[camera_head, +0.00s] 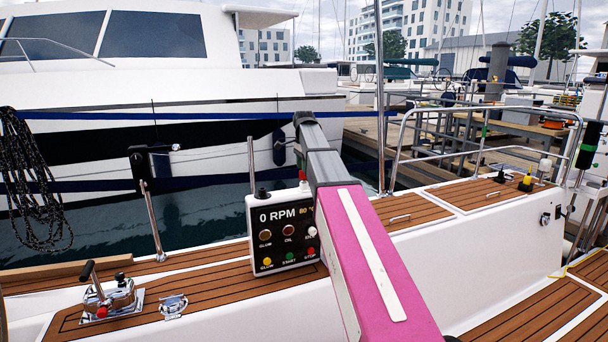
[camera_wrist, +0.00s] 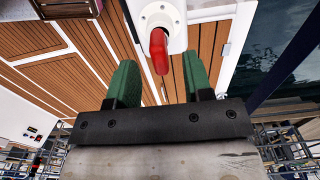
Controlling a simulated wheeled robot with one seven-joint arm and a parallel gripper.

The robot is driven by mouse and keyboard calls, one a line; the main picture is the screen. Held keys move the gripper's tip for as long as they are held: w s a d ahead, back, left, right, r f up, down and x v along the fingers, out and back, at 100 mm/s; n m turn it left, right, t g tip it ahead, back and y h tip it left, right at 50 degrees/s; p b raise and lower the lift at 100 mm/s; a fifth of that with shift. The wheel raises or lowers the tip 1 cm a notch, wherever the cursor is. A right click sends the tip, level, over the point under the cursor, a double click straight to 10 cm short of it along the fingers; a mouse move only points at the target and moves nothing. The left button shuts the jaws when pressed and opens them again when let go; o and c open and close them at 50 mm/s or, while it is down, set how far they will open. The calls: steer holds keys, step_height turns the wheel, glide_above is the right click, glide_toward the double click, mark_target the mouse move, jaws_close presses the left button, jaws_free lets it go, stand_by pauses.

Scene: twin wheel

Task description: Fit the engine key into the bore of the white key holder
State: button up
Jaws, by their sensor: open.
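The red engine key (camera_wrist: 159,52) shows in the wrist view at the white key holder (camera_wrist: 150,18), which has a round flange with screw holes. The key's red grip points toward my gripper; how deep it sits in the bore is hidden. My gripper (camera_wrist: 159,64) is open, its two green fingers on either side of the key's end with gaps showing on both sides. In the head view a small red piece (camera_head: 303,175) stands above the engine panel beside my arm, probably the key.
The black engine panel (camera_head: 285,233) with lamps and buttons stands close to the left of my arm. A chrome throttle lever (camera_head: 107,295) and steel rails are on the teak deck. A dark crate (camera_wrist: 68,8) shows in the wrist view.

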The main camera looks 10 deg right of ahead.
step_height(320, 180, up, 7)
steer(key=shift+f, duration=0.1)
stand_by(0.5)
